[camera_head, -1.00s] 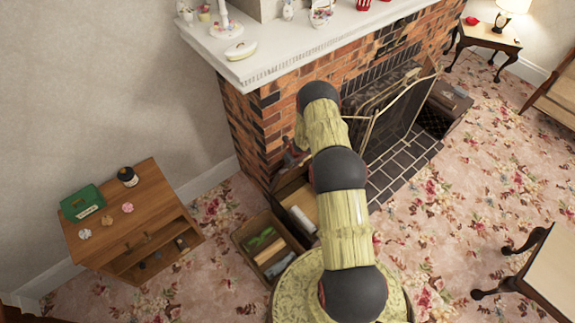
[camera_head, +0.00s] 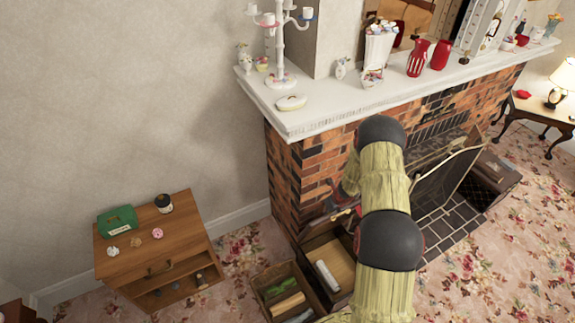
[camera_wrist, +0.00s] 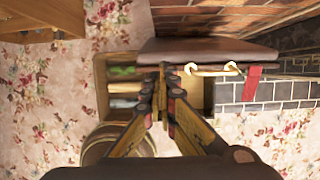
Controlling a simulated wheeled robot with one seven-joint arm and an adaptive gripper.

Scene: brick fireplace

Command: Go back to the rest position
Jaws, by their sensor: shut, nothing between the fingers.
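My gripper (camera_wrist: 160,92) shows in the wrist view with its fingertips together and nothing between them. It points down over a wooden box with a dark lid edge (camera_wrist: 205,48) and a pale metal handle (camera_wrist: 215,69). In the head view my arm bends in front of the brick fireplace (camera_head: 310,165), and the gripper itself is mostly hidden behind the arm. The open wooden box (camera_head: 345,248) stands below it on the floor, with a white roll-like item (camera_head: 327,275) inside.
A small wooden cabinet (camera_head: 180,248) stands left, with a green box (camera_head: 117,221) and a dark jar (camera_head: 163,203) on top. The white mantel (camera_head: 330,117) holds vases and a candelabra. A fire screen (camera_head: 447,180) stands before the hearth.

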